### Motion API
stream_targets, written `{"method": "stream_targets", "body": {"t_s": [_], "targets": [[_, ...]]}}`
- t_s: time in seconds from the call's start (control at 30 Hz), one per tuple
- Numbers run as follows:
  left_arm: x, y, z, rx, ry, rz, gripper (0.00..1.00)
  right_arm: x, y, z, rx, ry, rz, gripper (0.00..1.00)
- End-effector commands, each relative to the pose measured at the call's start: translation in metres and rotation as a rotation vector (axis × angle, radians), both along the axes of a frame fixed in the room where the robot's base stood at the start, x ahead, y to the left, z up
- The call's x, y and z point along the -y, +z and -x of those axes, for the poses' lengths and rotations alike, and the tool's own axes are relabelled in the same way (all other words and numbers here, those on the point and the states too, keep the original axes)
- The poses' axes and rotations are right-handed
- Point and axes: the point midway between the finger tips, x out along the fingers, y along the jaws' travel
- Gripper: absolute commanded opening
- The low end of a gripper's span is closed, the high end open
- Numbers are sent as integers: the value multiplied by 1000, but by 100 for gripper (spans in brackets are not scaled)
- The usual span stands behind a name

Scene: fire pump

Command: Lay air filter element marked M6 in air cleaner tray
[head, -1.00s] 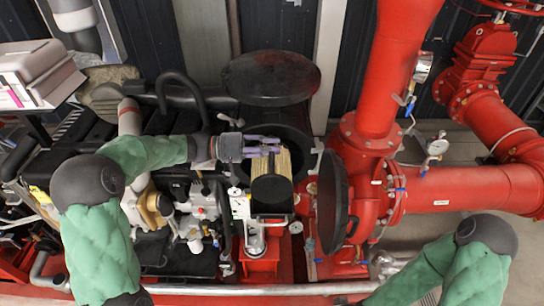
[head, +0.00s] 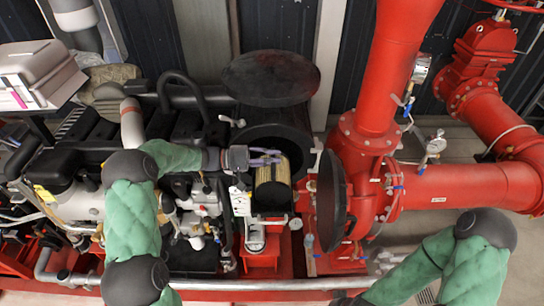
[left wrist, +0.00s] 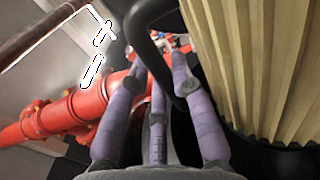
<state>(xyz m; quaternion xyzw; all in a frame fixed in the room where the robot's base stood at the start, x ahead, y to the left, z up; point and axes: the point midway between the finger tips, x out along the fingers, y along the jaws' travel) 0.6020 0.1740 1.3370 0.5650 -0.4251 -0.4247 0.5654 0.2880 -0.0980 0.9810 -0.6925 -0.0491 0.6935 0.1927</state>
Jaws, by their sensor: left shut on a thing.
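The air filter element (head: 272,171) is a tan pleated body with a black end, in the middle of the head view. Its pleats also fill the right side of the left wrist view (left wrist: 255,60). My left gripper (head: 277,157) reaches in from the left at its upper edge. The purple fingers are closed around a black curved bar beside the pleats, which looks like the element's handle. No M6 mark can be read. A black round housing (head: 302,139) is open just behind the element; I cannot tell whether it is the air cleaner tray. My right gripper is out of view.
A black round cover (head: 331,200) stands on edge to the right, close to the element. A black drum (head: 270,75) is behind. Red pipes (head: 460,188) fill the right side. The engine (head: 190,205) with hoses and gauges lies to the left.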

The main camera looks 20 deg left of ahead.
Motion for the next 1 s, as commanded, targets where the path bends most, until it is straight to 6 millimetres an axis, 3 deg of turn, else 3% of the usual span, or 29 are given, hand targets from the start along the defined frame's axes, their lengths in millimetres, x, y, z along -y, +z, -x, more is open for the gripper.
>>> {"method": "stream_targets", "body": {"t_s": [0.27,0.3,0.37,0.8,1.0], "targets": [[0,-3,0,1,0,1,0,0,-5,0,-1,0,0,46],[0,-3,0,-1,0,0,28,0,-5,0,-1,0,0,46],[0,-3,0,-1,0,0,45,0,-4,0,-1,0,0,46],[1,1,0,-2,-1,1,46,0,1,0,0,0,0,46],[-32,-2,9,1,3,-1,46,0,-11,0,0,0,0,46]]}}
